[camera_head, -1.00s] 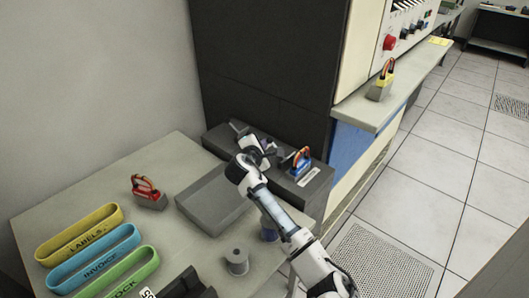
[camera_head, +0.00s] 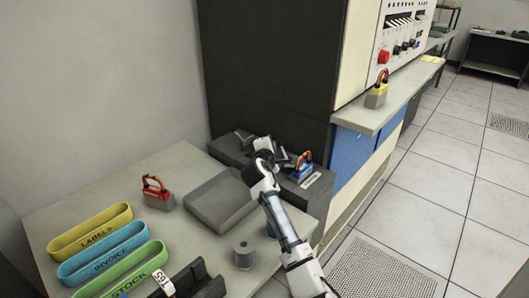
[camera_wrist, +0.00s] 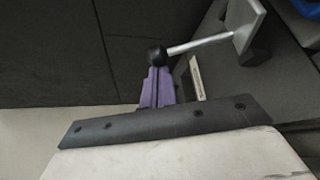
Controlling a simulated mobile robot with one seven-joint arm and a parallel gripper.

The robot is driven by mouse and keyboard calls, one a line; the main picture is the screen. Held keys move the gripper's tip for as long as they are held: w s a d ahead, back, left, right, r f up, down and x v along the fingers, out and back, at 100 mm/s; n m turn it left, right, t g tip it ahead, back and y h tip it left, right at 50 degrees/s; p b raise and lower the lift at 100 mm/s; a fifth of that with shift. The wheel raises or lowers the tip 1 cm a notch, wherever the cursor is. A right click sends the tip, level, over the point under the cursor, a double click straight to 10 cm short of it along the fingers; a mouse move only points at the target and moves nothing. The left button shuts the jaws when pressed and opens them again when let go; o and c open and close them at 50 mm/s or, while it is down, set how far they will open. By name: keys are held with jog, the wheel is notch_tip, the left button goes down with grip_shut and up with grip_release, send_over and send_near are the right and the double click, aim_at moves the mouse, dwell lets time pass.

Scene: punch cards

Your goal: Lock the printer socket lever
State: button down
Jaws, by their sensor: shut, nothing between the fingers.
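The printer unit (camera_head: 228,150) is a dark grey box at the back of the table. A blue block with an orange-red handle (camera_head: 303,168) sits on its right part, and a bit of blue shows at the wrist view's top right corner. The lever in the wrist view is a silver rod (camera_wrist: 200,44) with a black ball knob (camera_wrist: 157,56), running to a grey plate (camera_wrist: 247,27). My gripper (camera_head: 277,156) is over the unit, left of the blue block. Its purple fingers (camera_wrist: 155,82) are shut and empty, with their tips at the knob; contact cannot be told.
A grey flat tray (camera_head: 220,203) lies in front of the unit. A red-handled block (camera_head: 157,192), yellow, blue and green bands and a grey spool (camera_head: 244,255) are on the table. A tall black cabinet (camera_head: 265,70) is behind.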

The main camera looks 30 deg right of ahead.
aim_at(281, 142)
jog(key=shift+s+d+r, duration=0.1)
jog(key=shift+s+d, duration=0.15)
jog(key=shift+s, duration=0.1)
jog(key=shift+s+d+m+b, duration=0.15)
jog(key=shift+s+m+b, duration=0.15)
jog(key=shift+b, duration=0.1)
jog(key=shift+s+d+r+t, duration=0.1)
jog(key=shift+s+r+t, duration=0.1)
jog(key=shift+t, duration=0.2)
jog(key=shift+s+d+r+m, duration=0.2)
jog(key=shift+s+r+m, duration=0.1)
jog(key=shift+s, duration=0.15)
jog(key=shift+s+d+p, duration=0.15)
jog(key=shift+s+p, duration=0.25)
jog(key=shift+s, duration=0.1)
jog(key=shift+r, duration=0.1)
jog(key=shift+s, duration=0.1)
